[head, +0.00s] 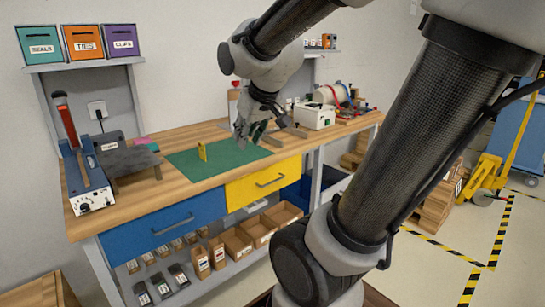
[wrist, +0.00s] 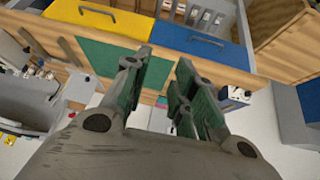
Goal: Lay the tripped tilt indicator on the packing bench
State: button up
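The packing bench (head: 130,200) has a wooden top with a green mat (head: 235,160). A small yellow piece (head: 202,151) stands upright on the mat, left of my gripper. It may be the tilt indicator, but no marking on it can be read. My gripper (head: 249,137) is over the mat's right part, apart from the yellow piece. The mat (wrist: 110,60) shows behind the fingers there.
A blue sealer (head: 88,180) and a dark grey block (head: 128,160) stand at the bench's left end. A white box (head: 315,116) stands at the back right. Bins (head: 82,42) sit on a shelf above. The mat's front and middle are clear.

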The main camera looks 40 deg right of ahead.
jog(key=s+a+g, duration=0.2)
jog(key=s, duration=1.1)
jog(key=shift+a+f+y, duration=0.2)
jog(key=shift+f+y, duration=0.1)
jog(key=shift+f, duration=0.15)
jog(key=shift+o, duration=0.2)
